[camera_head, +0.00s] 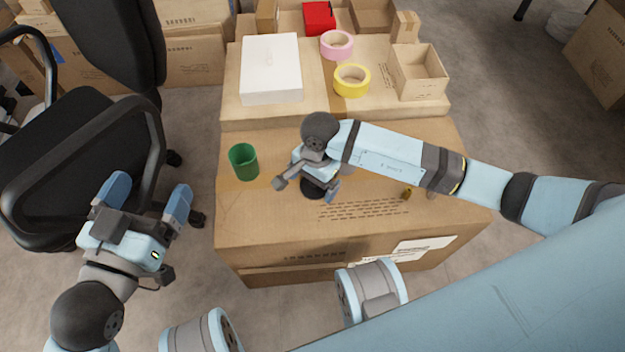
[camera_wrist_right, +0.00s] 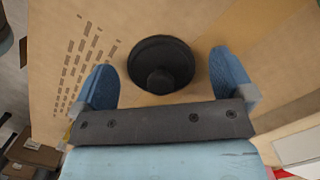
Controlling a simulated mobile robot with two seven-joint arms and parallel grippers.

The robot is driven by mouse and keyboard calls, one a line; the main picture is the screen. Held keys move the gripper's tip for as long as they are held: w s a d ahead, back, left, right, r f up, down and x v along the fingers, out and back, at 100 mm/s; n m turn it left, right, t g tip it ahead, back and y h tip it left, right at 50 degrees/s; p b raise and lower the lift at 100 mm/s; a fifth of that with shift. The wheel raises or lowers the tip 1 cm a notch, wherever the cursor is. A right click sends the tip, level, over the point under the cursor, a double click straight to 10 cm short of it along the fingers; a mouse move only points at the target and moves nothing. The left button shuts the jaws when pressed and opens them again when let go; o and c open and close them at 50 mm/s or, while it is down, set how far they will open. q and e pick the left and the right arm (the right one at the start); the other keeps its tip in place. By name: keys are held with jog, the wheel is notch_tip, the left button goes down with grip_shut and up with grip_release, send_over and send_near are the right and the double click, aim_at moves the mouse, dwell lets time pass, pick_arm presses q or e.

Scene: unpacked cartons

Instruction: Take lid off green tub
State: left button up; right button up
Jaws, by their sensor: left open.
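The green tub (camera_head: 243,162) stands upright and uncovered on the large carton, left of my right gripper. A round black lid with a knob (camera_wrist_right: 160,62) lies on the carton top, apart from the tub; it shows partly under my right gripper in the head view (camera_head: 313,190). My right gripper (camera_head: 306,188) is open above the lid. In the right wrist view its two blue fingers (camera_wrist_right: 163,85) stand on either side of the lid's near part, with gaps between. My left gripper (camera_head: 148,194) is open and empty, off the carton to the left.
Behind, a raised carton holds a white box (camera_head: 271,68), yellow tape (camera_head: 352,80), pink tape (camera_head: 337,44) and an open small box (camera_head: 418,72). A black office chair (camera_head: 75,150) stands left. The carton's front left is clear.

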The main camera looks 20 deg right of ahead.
jog(key=shift+r, duration=0.2)
pick_arm(q)
jog(key=r+n+p, duration=0.1)
jog(key=p, duration=0.1)
jog(key=s+d+r+n+p, duration=0.1)
jog(key=p, duration=0.2)
jog(key=shift+s+r, duration=0.25)
jog(key=shift+s, duration=0.05)
pick_arm(e)
notch_tip(320, 180, up, 12)
jog(key=d, duration=0.1)
jog(key=shift+w+d, duration=0.25)
jog(key=shift+w, duration=0.2)
jog(key=shift+f, duration=0.1)
